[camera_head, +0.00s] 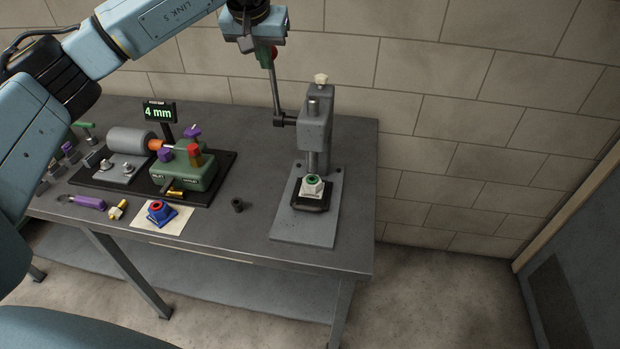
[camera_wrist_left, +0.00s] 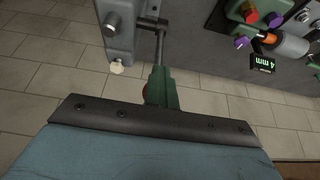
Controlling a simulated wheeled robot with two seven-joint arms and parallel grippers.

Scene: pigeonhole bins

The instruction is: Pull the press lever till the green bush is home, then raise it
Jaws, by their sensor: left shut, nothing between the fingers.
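The arbor press (camera_head: 316,122) stands at the right end of the bench. Its lever (camera_head: 275,90) points steeply up, with a red knob (camera_head: 273,52) at the top. My left gripper (camera_head: 265,56) is shut at the knob, its green fingers beside it with nothing between them. The green bush (camera_head: 314,179) sits at the top of a white block (camera_head: 312,188) under the ram (camera_head: 312,160). I cannot tell whether the ram touches it. My right gripper is out of view.
A green vise-like fixture (camera_head: 184,168) on a black plate and a "4 mm" display (camera_head: 159,112) stand left of the press. A blue part with a red ring (camera_head: 158,212) lies on a pale card. A small dark cylinder (camera_head: 237,205) stands near the press base. The wall is close behind.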

